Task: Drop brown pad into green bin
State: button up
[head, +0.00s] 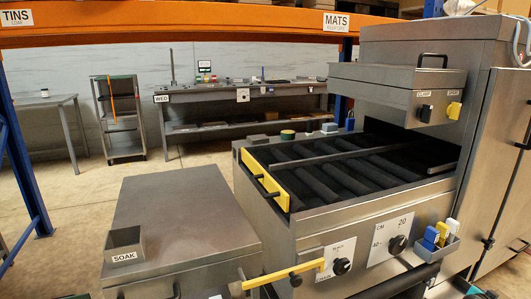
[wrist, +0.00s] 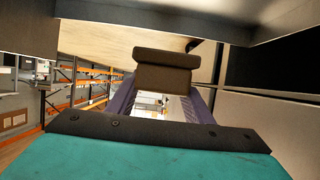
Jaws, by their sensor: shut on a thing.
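The brown pad (wrist: 165,75) shows in the wrist view as a dark brown block at upper centre. My gripper (wrist: 163,88) is shut on it, with a purple-sided finger at each side. The pad's far side and what lies just under it are hidden. I cannot identify a green bin in either view.
The tray cleaner (head: 340,222) with its roller bed stands at centre right. A grey SOAK box (head: 125,245) sits on the steel cabinet (head: 185,205). Open floor (head: 60,245) lies at left.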

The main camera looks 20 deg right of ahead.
notch_tip(320, 180, up, 25)
jog(key=p, duration=2.4)
jog(key=shift+s, duration=0.1)
